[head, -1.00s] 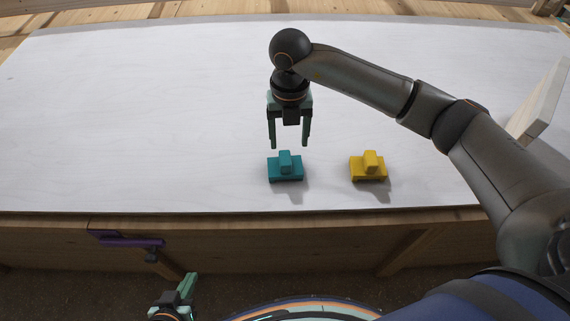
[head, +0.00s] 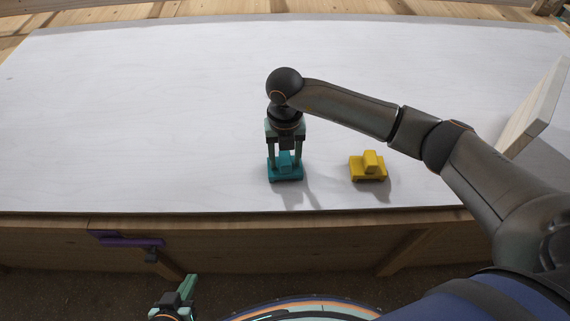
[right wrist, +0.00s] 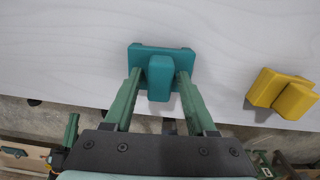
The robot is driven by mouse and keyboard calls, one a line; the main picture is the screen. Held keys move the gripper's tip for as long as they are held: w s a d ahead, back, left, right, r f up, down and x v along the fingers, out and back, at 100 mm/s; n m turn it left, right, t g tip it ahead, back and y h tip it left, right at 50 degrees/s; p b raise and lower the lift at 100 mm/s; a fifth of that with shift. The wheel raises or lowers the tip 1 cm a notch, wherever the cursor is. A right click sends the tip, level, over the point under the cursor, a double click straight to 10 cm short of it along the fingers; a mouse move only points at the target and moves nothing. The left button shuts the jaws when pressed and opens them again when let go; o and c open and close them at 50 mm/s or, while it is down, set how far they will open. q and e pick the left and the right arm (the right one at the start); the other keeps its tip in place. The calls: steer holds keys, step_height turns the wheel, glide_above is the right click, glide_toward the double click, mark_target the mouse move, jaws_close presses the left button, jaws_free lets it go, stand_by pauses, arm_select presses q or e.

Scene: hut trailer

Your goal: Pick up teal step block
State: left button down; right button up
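The teal step block (head: 285,172) sits on the white tabletop near its front edge, a raised narrow step on a wider base. It also shows in the right wrist view (right wrist: 160,76). My right gripper (head: 285,162) is lowered over it, pointing down. In the right wrist view the right gripper (right wrist: 157,82) is open, one finger on each side of the raised step, with small gaps. My left gripper (head: 178,296) is low at the bottom of the head view, in front of the table; its finger opening is unclear.
A yellow step block (head: 369,167) stands to the right of the teal one, also in the right wrist view (right wrist: 282,93). A purple clamp (head: 130,241) is on the table's front edge. A pale board (head: 533,112) stands at the right. The table's left and back are clear.

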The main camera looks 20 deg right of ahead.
jaws_close()
stand_by(0.5)
